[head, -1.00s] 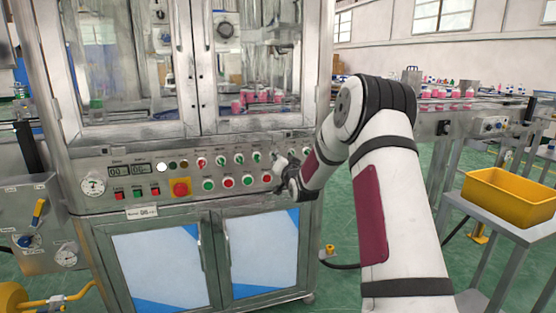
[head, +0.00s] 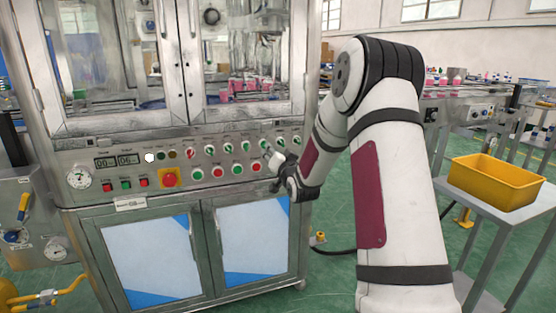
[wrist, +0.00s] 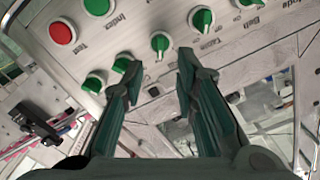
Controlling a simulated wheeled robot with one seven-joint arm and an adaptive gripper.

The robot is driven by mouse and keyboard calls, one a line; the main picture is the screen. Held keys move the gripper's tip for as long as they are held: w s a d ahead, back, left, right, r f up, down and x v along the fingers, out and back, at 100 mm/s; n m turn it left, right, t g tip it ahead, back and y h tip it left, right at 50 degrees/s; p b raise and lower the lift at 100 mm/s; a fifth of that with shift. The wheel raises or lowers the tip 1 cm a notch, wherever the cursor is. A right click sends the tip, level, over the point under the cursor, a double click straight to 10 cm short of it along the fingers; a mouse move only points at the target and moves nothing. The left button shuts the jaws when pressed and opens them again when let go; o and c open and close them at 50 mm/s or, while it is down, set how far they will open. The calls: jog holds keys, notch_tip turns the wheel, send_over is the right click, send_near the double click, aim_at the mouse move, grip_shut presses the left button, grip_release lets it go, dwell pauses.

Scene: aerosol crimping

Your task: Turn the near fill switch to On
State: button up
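The control panel (head: 120,180) has an upper row of small green-handled switches; I cannot read which label says fill. In the wrist view my gripper (wrist: 158,68) is open, with two dark green fingers apart. A green switch (wrist: 160,42) shows in the gap just beyond the fingertips, its handle nearly upright in the picture. Another switch (wrist: 122,63) is partly behind the left finger. I cannot tell whether a finger touches a switch.
Next to the switch row are a red button (wrist: 62,32) and another green switch (wrist: 202,18). A red emergency stop (head: 170,178) sits further left on the panel. Glass doors are above the panel and cabinet doors below. A yellow bin (head: 495,180) stands on a side table at the right.

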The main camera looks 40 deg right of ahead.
jog(key=v, duration=0.5)
jog(key=shift+s, duration=0.3)
jog(key=shift+a, duration=0.1)
